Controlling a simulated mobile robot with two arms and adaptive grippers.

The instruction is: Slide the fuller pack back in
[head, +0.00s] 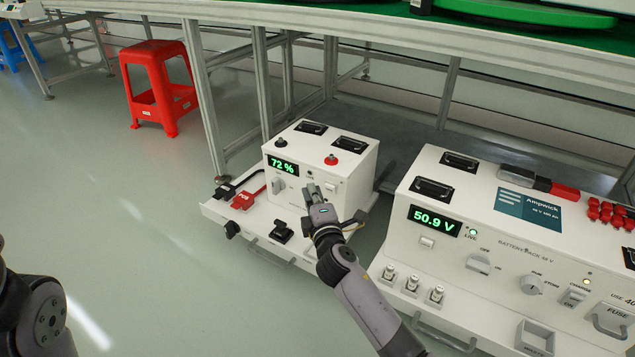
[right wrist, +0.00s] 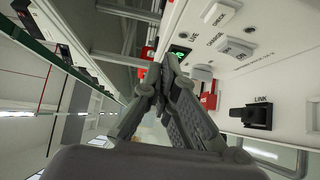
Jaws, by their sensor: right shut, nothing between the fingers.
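A white pack (head: 345,188) with a green "72 %" display (head: 284,165) sits on a white pulled-out tray (head: 219,210) under the bench. It has two black handles, a dark terminal and a red terminal on top. My right gripper (head: 312,190) is shut and empty in front of the pack's face; I cannot tell whether it touches. Its closed fingertips also show in the right wrist view (right wrist: 163,68), near a white panel (right wrist: 270,45) with switches and a LINK plug (right wrist: 258,114). No second percentage display shows. My left gripper is out of the head view.
A larger white unit (head: 450,250) reading "50.9 V" stands close at the right. Red (head: 243,201) and black (head: 224,193) connectors lie on the tray's left side. A bench leg (head: 204,100) and red stool (head: 158,85) stand at left.

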